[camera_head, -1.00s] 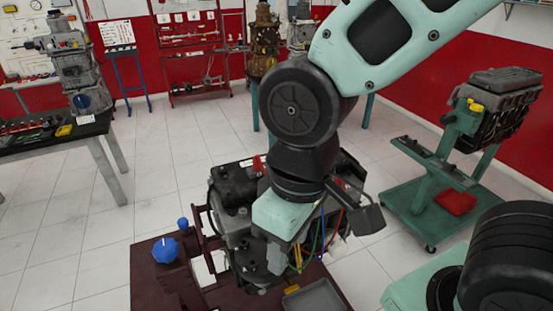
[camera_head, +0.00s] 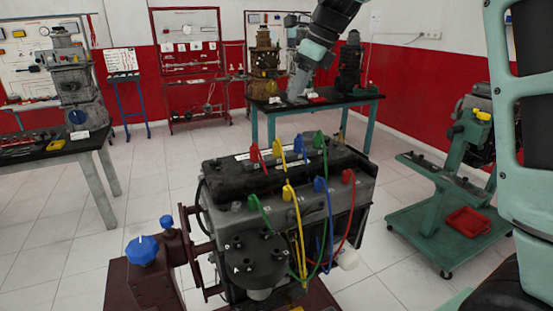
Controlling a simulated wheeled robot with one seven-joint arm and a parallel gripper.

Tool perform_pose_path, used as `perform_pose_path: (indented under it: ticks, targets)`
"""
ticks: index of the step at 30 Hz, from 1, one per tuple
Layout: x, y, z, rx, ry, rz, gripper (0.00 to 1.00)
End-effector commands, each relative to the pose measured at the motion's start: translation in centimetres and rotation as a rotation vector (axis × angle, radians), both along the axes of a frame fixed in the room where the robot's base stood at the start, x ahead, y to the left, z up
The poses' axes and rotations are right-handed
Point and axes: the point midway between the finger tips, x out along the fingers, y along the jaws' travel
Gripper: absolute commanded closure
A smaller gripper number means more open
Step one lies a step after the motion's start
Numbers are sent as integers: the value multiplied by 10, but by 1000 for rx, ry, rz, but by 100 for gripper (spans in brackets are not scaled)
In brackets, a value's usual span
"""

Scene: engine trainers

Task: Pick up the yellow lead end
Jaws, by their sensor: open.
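The engine (camera_head: 335,200) on its stand has coloured leads on its top. One yellow lead end (camera_head: 279,150) stands upright in the back row, between a red end (camera_head: 254,153) and a blue end. Another yellow lead end (camera_head: 288,192) stands at the front, and its yellow lead (camera_head: 299,235) hangs down the front of the engine. My gripper (camera_head: 297,97) appears in the picture above and behind the engine, apart from both yellow ends. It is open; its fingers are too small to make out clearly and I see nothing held.
Green (camera_head: 253,202), blue (camera_head: 320,184) and red (camera_head: 348,176) lead ends stand close to the yellow one. A blue knob (camera_head: 142,250) is on the stand at left. A green trolley (camera_head: 420,228) stands at right. A table (camera_head: 350,100) stands behind.

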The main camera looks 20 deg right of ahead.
Motion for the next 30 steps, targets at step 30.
perform_pose_path:
  ticks: [30]
  targets:
    - [37,33,-138,1,7,-5,54]
